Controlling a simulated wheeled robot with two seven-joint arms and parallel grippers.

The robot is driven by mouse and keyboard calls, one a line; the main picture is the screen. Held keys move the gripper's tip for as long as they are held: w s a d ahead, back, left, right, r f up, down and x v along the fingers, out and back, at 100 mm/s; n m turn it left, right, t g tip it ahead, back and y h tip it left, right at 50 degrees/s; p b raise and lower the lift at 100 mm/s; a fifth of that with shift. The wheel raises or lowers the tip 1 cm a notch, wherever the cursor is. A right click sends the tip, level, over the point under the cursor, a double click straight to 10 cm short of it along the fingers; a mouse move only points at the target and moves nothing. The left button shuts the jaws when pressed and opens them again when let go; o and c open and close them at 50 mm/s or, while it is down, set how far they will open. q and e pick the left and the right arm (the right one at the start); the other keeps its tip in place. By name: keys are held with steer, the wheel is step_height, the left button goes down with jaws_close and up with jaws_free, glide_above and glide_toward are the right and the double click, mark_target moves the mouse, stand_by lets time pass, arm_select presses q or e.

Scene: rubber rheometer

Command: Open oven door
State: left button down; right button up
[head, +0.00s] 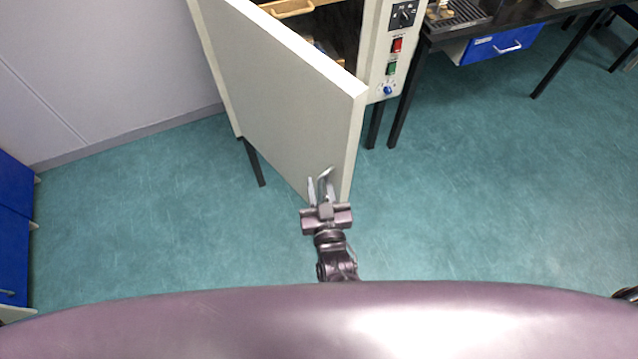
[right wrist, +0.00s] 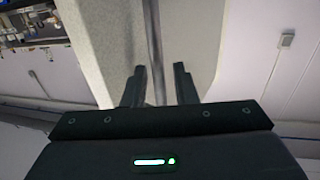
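The oven door (head: 270,85) is a pale grey panel, swung open towards me in the head view. Its handle is a thin metal bar on the door's outer face, near the free edge; it shows in the right wrist view (right wrist: 154,40). My right gripper (head: 321,186) is at the handle, low on the door in the head view. In the right wrist view my right gripper's fingers (right wrist: 160,82) stand apart with the bar between them, and a gap shows beside the bar.
The oven's control panel (head: 395,50) has a dial and red and green switches. A wooden-looking tray (head: 286,8) shows inside the oven. A dark bench with a blue drawer (head: 500,44) stands right. Blue cabinets (head: 14,230) stand left. The floor around the door is clear.

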steer(key=s+b, duration=0.1)
steer(key=s, duration=0.6)
steer(key=shift+s+d+b, duration=0.2)
steer(key=shift+d+b, duration=0.15)
steer(key=shift+b, duration=0.05)
